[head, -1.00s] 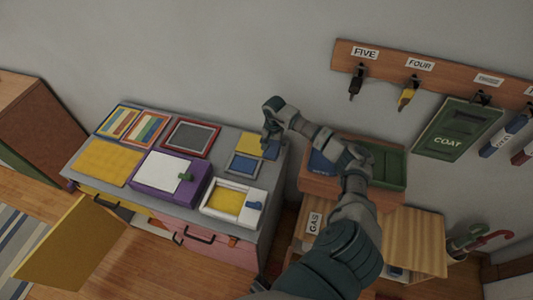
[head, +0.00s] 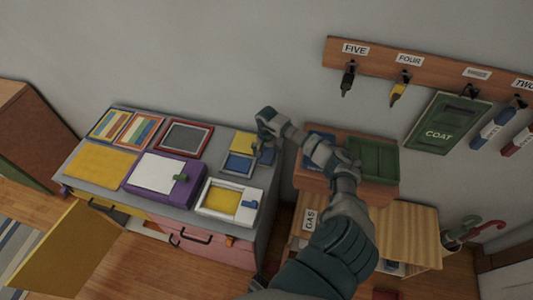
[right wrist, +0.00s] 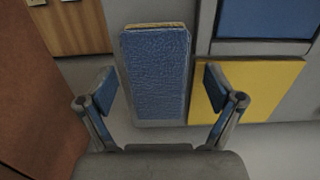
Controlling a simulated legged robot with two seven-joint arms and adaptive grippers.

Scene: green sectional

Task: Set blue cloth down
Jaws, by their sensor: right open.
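The blue cloth (right wrist: 155,75) shows in the right wrist view as a folded, textured blue strip with a thin yellow edge at its far end. It lies on the grey cabinet top, between and beyond my open fingertips. Gaps show between it and both fingers. My right gripper (head: 264,154) is over the right end of the cabinet top in the head view, pointing down; it also shows in the right wrist view (right wrist: 160,92). In the head view the cloth is mostly hidden by the gripper. My left gripper is out of view.
A yellow square (right wrist: 262,88) and a blue framed tray (head: 239,164) lie just beside the cloth. The cabinet top (head: 215,168) also holds a white tray (head: 218,208) and a purple box (head: 162,181). A wooden stand (head: 371,188) with a green tray is at right.

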